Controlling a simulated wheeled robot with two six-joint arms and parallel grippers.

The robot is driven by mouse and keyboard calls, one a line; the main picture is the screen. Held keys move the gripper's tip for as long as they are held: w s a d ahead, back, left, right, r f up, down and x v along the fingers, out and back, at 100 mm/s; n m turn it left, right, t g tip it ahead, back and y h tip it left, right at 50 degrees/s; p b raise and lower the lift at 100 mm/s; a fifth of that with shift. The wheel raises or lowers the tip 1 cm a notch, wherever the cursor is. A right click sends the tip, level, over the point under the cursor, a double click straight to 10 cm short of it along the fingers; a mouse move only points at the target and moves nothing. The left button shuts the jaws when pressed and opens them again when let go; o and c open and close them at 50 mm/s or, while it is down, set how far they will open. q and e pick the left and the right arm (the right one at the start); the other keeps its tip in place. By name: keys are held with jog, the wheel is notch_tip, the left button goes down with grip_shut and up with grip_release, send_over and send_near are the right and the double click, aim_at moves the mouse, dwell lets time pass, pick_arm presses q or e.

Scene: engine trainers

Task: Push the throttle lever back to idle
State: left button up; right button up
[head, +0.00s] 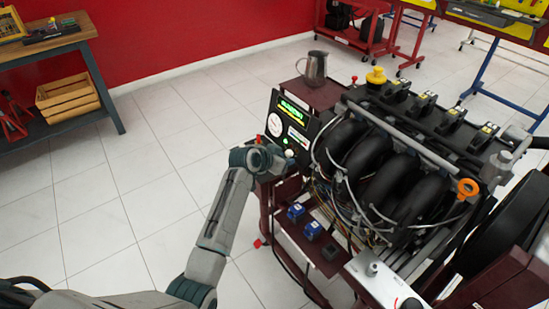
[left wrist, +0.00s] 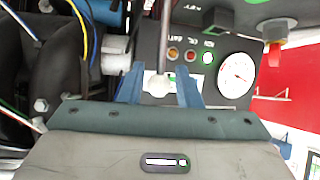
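The engine trainer's control panel (head: 291,118) has a green display and a white gauge. The throttle lever (left wrist: 163,45) shows in the left wrist view as a dark rod with a pale round knob (left wrist: 186,92). My left gripper (left wrist: 160,75) has its two blue fingers spread apart, one on each side of the lever. The knob lies near the right finger; I cannot tell whether they touch. In the head view my left gripper (head: 275,160) is at the panel's lower edge, its fingers mostly hidden by the wrist. My right gripper is not in view.
The engine (head: 385,150) with black intake pipes and loose wires stands right of the panel. A workbench (head: 62,45) with a wooden crate (head: 68,97) is at the far left. The tiled floor between is clear.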

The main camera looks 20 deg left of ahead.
pick_arm(q)
jog(key=v, duration=0.7)
jog(key=shift+r, duration=0.2)
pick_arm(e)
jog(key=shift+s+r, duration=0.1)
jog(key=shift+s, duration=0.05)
pick_arm(q)
jog(key=shift+s, duration=0.1)
